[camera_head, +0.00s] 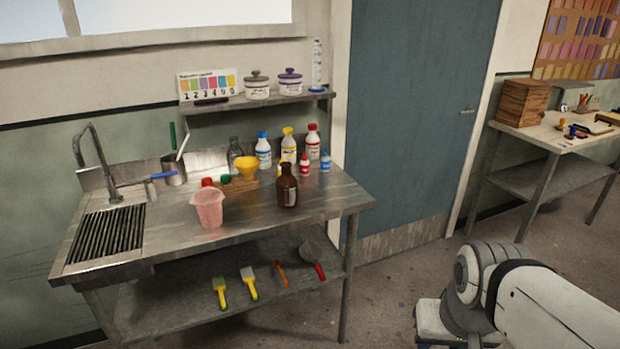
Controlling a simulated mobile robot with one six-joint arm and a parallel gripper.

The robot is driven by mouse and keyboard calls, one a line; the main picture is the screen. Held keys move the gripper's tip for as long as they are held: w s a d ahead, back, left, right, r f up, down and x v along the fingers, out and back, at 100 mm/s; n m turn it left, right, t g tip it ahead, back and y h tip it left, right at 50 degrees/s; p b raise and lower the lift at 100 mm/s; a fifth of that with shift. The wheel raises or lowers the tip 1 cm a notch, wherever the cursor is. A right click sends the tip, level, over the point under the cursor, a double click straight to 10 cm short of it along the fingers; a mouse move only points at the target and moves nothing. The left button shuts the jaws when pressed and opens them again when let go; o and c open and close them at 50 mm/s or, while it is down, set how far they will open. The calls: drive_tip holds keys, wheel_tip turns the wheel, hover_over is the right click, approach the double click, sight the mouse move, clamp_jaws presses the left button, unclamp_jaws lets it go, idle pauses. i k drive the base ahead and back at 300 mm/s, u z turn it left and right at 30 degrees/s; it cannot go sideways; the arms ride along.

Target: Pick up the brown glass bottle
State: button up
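A brown glass bottle (288,190) with a pale label stands upright on the steel counter (325,198), towards its right half. Its neck is narrow and its mouth points up. Nothing stands in front of it in this view. Part of my own white and grey arm (540,300) shows at the lower right, apart from the counter and the bottle. My gripper's fingers do not show in this view.
A pink beaker (208,208) stands left of the bottle. A sink tap (95,165) is at the left. Brushes lie on the lower shelf (180,300). Floor is clear right of the counter.

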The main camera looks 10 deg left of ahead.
sight(285, 183)
drive_tip(key=u, duration=0.05)
drive_tip(key=i, duration=0.9)
drive_tip(key=z, duration=0.05)
